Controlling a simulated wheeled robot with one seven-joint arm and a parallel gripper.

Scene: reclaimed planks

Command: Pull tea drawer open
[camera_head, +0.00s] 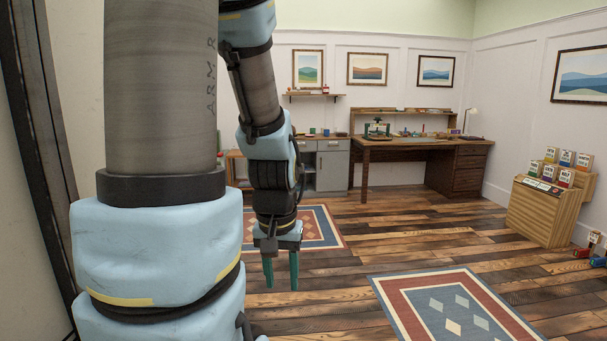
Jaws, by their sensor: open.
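No drawer marked as the tea drawer can be made out in this view. A wooden stand (541,213) at the right bears several small labelled boxes (565,158), too small to read for certain. The brown desk (410,152) at the back has a column of drawers (469,170) at its right end, which look shut. A grey cabinet (332,168) stands to the left of the desk. My gripper (281,273) points down with its two teal fingers apart, empty, in the air far in front of the furniture and touching nothing.
A patterned rug (455,308) lies on the plank floor at the front right, and another rug (318,228) lies behind my gripper. Small coloured things (590,250) lie on the floor by the stand. The plank floor (400,225) between me and the desk is mostly clear.

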